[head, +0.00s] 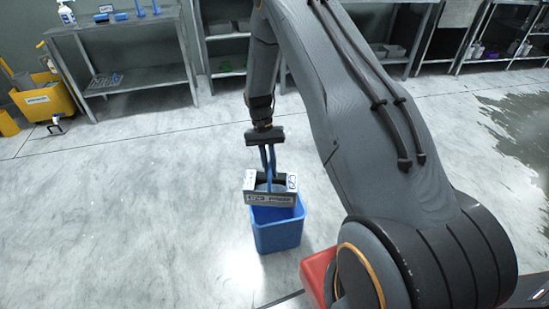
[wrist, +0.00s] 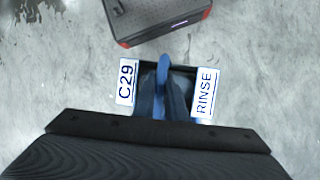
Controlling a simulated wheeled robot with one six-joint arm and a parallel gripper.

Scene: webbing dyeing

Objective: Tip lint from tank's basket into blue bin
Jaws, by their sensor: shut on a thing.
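My gripper (head: 269,174) is shut on the basket, with blue fingers reaching down into it from a black body. The basket (head: 270,199) is a small dark box with white labels; in the wrist view its labels read "C29" and "RINSE" (wrist: 206,92). It hangs over the opening of the blue bin (head: 278,237), which stands on the floor, and hides part of its rim. The basket looks roughly level. A grey-blue mass shows inside it, partly hidden by the fingers; I cannot tell if it is lint. The bin's inside is mostly hidden. The tank is not identifiable.
A grey metal bench (head: 120,28) with a lower shelf stands at the back left, beside a yellow mop bucket (head: 45,98). Shelving (head: 225,48) lines the back wall. A dark wet patch (head: 515,130) lies on the floor at right. The floor left of the bin is clear.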

